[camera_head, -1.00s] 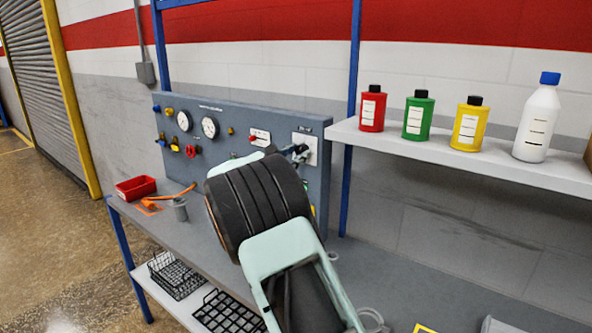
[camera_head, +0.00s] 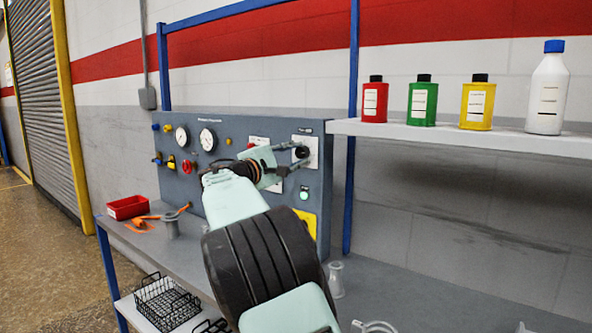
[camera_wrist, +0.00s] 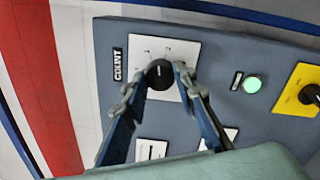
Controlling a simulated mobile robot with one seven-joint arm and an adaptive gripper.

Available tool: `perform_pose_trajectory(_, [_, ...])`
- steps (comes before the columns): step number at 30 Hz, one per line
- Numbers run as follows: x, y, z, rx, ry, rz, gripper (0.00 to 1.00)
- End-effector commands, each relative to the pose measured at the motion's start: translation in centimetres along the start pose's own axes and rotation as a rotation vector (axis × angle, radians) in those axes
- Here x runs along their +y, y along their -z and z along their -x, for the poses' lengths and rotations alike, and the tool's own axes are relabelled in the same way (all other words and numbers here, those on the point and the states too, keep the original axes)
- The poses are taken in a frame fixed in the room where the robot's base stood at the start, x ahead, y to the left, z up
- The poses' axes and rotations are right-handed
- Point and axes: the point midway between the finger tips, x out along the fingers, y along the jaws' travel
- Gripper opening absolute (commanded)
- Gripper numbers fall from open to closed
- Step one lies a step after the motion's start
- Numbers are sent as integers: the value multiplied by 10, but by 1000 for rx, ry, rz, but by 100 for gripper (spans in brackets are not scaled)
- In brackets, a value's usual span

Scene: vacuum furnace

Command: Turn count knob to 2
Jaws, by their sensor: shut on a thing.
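The count knob (camera_wrist: 159,74) is a round black knob on a white dial plate (camera_wrist: 147,49) with small marks, beside a dark "COUNT" label (camera_wrist: 118,64) in the wrist view. My gripper (camera_wrist: 160,80) has its two fingers on opposite sides of the knob, shut on it. In the head view the knob (camera_head: 301,152) shows at the upper right of the grey panel (camera_head: 232,135), with my gripper (camera_head: 292,160) reaching it from the left and front. The knob's pointer is too small to read with certainty.
A lit green button (camera_wrist: 252,84) and a yellow plate (camera_wrist: 297,82) with a black knob lie nearby on the panel. Gauges (camera_head: 207,139) and a red knob (camera_head: 189,167) sit farther left. A shelf (camera_head: 450,137) with bottles juts out at the right.

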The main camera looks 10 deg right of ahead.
Motion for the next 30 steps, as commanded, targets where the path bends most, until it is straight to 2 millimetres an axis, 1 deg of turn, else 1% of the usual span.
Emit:
perform_pose_trajectory(1, [-6, 3, 1, -1, 1, -40, 1])
perform_pose_trajectory(6, [-4, 3, 1, -8, 3, -168, 1])
perform_pose_trajectory(13, [-3, 3, 0, -15, 5, -289, 1])
perform_pose_trajectory(20, [-2, 2, 0, -18, 6, -348, 1])
perform_pose_trajectory(30, [-1, 2, 0, -20, 6, -361, 1])
